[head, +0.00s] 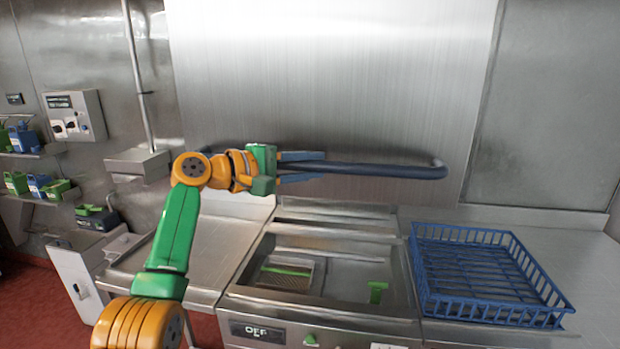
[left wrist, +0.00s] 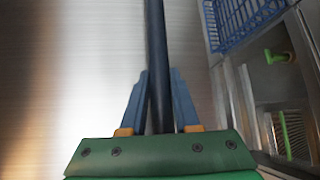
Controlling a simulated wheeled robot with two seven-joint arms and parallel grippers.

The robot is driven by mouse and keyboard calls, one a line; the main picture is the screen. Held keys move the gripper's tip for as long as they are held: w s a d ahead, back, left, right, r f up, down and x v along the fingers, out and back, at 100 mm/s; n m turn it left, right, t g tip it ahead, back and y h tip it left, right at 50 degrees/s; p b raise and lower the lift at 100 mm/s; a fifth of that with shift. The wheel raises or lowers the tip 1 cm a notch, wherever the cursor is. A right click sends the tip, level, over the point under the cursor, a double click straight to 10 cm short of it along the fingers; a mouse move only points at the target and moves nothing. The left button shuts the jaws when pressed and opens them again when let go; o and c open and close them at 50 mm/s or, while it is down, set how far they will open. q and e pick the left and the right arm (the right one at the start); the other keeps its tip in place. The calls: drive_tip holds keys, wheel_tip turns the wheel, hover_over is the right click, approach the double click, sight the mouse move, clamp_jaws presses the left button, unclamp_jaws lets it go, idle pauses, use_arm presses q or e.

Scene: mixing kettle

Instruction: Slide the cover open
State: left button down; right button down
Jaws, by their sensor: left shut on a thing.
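The cover (head: 330,70) is a large brushed-steel panel standing upright at the back, raised above the machine. A long dark handle bar (head: 390,170) runs across its lower part; the bar also shows in the left wrist view (left wrist: 155,40). My left gripper (head: 318,165) has its blue fingers around the bar left of its right end, one on each side in the left wrist view (left wrist: 160,85), shut on it. The left part of the bar is partly hidden by my arm. My right gripper is not in view.
Below the cover is the open steel basin (head: 340,280) with green parts inside and an OFF display (head: 258,332) on its front. A blue wire rack (head: 490,275) stands on the right counter. Bottles on wall shelves and a control box (head: 75,115) are at left.

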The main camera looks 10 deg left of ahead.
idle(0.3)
use_arm(q)
drive_tip(key=c, duration=0.7)
unclamp_jaws()
drive_tip(key=shift+o, duration=0.2)
drive_tip(key=s+a+b, duration=0.1)
drive_tip(key=b, duration=0.2)
drive_tip(key=shift+s+a+f, duration=0.3)
drive_tip(key=shift+s+a, duration=0.05)
drive_tip(key=v, duration=0.1)
drive_tip(key=b+v, duration=0.1)
drive_tip(key=v, duration=0.1)
drive_tip(key=b+v, duration=0.1)
drive_tip(key=shift+s+a+r, duration=0.1)
drive_tip(key=shift+r, duration=0.2)
drive_tip(key=shift+s+a+r, duration=0.15)
drive_tip(key=shift+s+a, duration=0.05)
drive_tip(key=shift+r, duration=0.1)
drive_tip(key=shift+d, duration=0.1)
